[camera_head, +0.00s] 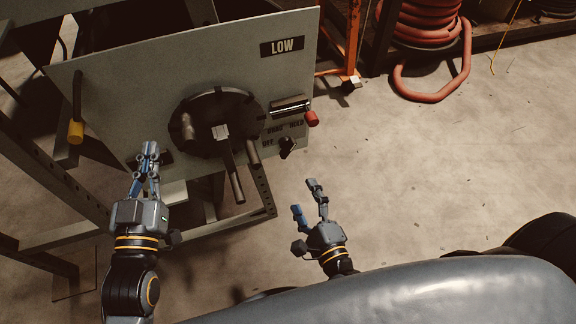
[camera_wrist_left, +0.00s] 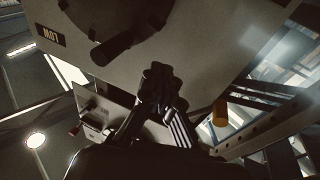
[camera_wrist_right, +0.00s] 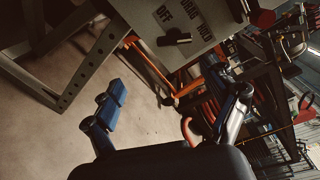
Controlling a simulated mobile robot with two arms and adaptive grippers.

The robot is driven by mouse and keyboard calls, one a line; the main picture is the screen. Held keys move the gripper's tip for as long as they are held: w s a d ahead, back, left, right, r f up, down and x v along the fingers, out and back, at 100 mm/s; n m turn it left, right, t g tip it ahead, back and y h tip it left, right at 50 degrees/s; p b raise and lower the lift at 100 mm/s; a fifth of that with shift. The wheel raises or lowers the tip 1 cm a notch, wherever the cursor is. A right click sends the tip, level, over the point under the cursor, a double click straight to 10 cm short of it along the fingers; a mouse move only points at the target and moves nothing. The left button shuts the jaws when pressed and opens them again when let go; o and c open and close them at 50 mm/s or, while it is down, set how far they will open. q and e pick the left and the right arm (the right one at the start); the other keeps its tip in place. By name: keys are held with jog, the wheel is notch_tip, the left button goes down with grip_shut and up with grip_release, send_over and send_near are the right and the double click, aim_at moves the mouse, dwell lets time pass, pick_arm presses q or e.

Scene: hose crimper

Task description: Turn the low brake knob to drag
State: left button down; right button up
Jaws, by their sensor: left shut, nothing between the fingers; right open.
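In the right wrist view the knob (camera_wrist_right: 174,38) shows beyond the fingers, near the top. My right gripper (camera_head: 306,200) is open and empty, below and right of the knob, apart from it. My left gripper (camera_head: 150,150) is shut and empty at the panel's lower left; its closed fingers also show in the left wrist view (camera_wrist_left: 163,88).
A large dark round hub (camera_head: 190,130) with a lever (camera_head: 231,170) sits mid-panel, left of the knob. A red-tipped handle (camera_head: 311,118) is just above the knob. A yellow-tipped handle (camera_head: 76,131) hangs at left.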

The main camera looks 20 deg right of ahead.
aim_at(289, 152)
jog(key=w+b, duration=0.1)
jog(key=w, duration=0.3)
jog(key=w+r+m+b, duration=0.1)
jog(key=w, duration=0.3)
jog(key=w+m, duration=0.1)
jog(key=w, duration=0.4)
jog(key=shift+d+r+t+h+b, duration=0.1)
jog(key=shift+r+t+h+b, duration=0.1)
jog(key=shift+t+h+b, duration=0.15)
pick_arm(q)
jog(key=s+r+t+h, duration=0.2)
jog(key=s+r+t, duration=0.3)
jog(key=r, duration=0.5)
jog(key=shift+s+a+t, duration=0.2)
jog(key=shift+t, duration=0.4)
pick_arm(e)
jog(key=shift+w, duration=0.45)
jog(key=c, duration=1.2)
jog(key=shift+o, duration=0.2)
pick_arm(q)
jog(key=shift+w, duration=0.1)
